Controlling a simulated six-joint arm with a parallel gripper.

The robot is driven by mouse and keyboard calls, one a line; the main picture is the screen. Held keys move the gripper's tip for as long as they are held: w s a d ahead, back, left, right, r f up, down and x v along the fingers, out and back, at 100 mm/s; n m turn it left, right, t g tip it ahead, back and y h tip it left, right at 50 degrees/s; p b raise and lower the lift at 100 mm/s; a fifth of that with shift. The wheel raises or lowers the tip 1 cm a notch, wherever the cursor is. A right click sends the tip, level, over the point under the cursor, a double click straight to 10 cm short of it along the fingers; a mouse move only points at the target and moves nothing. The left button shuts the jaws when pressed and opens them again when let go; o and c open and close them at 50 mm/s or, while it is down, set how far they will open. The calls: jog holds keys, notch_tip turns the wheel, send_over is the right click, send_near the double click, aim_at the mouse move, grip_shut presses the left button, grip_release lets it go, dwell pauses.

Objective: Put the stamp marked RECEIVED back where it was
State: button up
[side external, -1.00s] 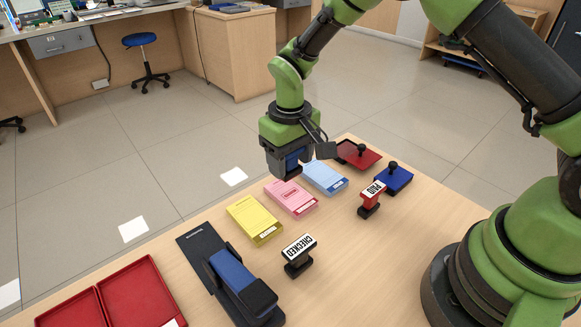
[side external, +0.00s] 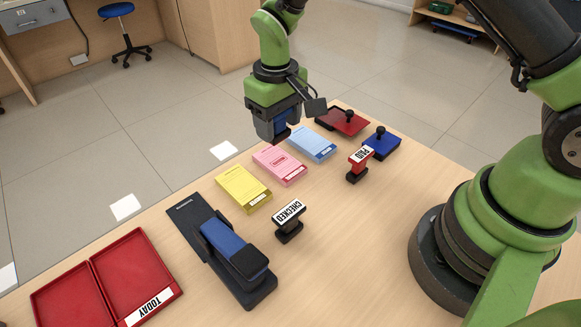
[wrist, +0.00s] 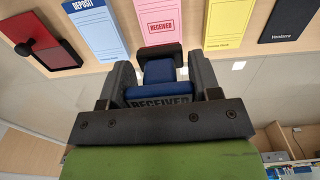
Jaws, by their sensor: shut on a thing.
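My gripper (side external: 278,135) is shut on the blue RECEIVED stamp (wrist: 158,94). In the wrist view the word RECEIVED shows on the stamp's top between the fingers, and its dark base points towards the pads. In the side external view gripper and stamp hang in the air near the pink pad (side external: 280,165). The pink pad carries a RECEIVED imprint, which also shows in the wrist view (wrist: 157,30). A black stamp marked CHECKED (side external: 289,221) and a red stamp marked PAID (side external: 359,165) stand upright on the table.
A yellow pad (side external: 243,188) and light-blue pad (side external: 312,143) flank the pink one. A red ink pad (side external: 350,124) and blue ink pad (side external: 381,147) lie behind. A blue-and-black device (side external: 230,250) and red tray (side external: 120,262) are in front. Bare table (side external: 340,235) lies right of CHECKED.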

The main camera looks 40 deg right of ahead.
jog(key=shift+s+r+n, duration=0.15)
jog(key=shift+s+n, duration=0.25)
jog(key=shift+n, duration=0.1)
jog(key=s+r+n, duration=0.2)
jog(key=s+n, duration=0.9)
jog(key=n, duration=0.5)
jog(key=shift+n, duration=0.3)
jog(key=shift+s+f, duration=0.2)
jog(key=shift+f, duration=2.2)
jog(key=shift+s+f, duration=0.15)
jog(key=shift+f, duration=2.25)
jog(key=shift+f, duration=0.15)
jog(key=o, duration=0.8)
